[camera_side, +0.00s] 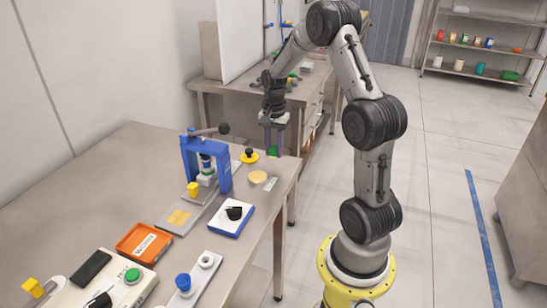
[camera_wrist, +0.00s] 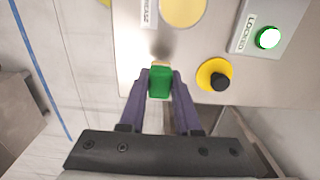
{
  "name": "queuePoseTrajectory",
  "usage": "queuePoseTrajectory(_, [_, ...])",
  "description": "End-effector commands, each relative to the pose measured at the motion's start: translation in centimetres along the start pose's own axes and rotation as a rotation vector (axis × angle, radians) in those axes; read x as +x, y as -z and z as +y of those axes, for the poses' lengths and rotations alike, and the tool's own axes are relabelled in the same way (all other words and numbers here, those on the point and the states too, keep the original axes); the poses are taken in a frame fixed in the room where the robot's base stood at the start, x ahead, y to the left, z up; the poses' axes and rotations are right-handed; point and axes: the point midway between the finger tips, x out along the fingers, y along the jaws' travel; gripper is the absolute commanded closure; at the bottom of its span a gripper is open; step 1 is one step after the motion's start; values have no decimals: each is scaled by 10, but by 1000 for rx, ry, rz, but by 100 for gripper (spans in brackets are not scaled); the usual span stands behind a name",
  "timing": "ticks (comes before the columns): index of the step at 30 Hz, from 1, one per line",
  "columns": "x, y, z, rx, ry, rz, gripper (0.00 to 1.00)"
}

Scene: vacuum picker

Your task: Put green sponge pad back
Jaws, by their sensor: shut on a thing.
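My gripper (camera_side: 272,135) is shut on the green sponge pad (camera_side: 272,151) and points downward near the far right corner of the steel table (camera_side: 110,170). In the wrist view the green pad (camera_wrist: 159,82) sits between my purple fingertips (camera_wrist: 160,85), over the table's edge. A small tan patch shows just beyond the pad; I cannot tell what it is. I cannot tell exactly how high the pad is above the table.
A yellow disc with a black knob (camera_wrist: 217,78) stands near the pad. A flat pale-yellow disc (camera_side: 257,177) lies by a "GREASE" label (camera_wrist: 150,13). A grey box marked "LOCKED" (camera_wrist: 258,25) has a lit button. A blue press (camera_side: 206,160) stands to the left. Bare floor lies beyond the edge.

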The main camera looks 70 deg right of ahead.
Motion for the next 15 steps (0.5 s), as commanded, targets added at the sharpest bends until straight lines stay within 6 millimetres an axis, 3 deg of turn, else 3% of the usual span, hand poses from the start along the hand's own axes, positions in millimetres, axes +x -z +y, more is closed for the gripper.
queuePoseTrajectory(8, [33, 2, -2, 0, -4, -3, 100])
queuePoseTrajectory(15, [35, 2, -2, 0, 0, 0, 100])
